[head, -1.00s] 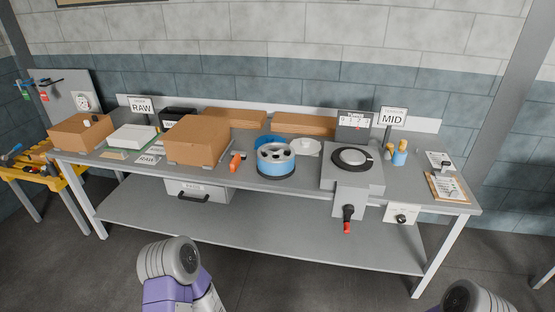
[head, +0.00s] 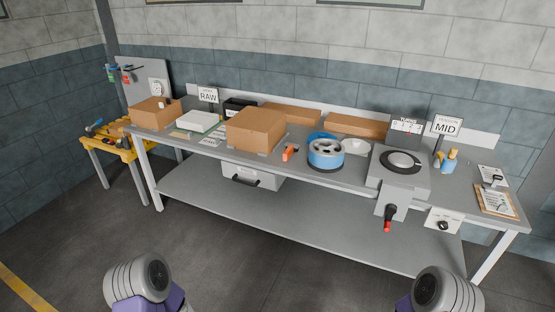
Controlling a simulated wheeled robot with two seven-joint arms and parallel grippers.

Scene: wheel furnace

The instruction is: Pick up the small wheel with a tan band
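No small wheel with a tan band can be made out for certain. A larger wheel with a blue band (head: 326,160) sits on the grey workbench (head: 343,191), near its middle. A small blue and tan item (head: 449,160) stands at the right of the bench, too small to identify. A small pale item (head: 162,105) lies on the left cardboard box (head: 153,115). Only grey and purple links of my two arms show at the bottom edge, well short of the bench. Both grippers are out of the picture.
A large cardboard box (head: 256,130) stands left of the blue wheel. A grey machine with a black ring (head: 401,165) and a red-tipped handle (head: 388,222) is to its right. A yellow cart (head: 112,146) stands at the left. The floor before the bench is clear.

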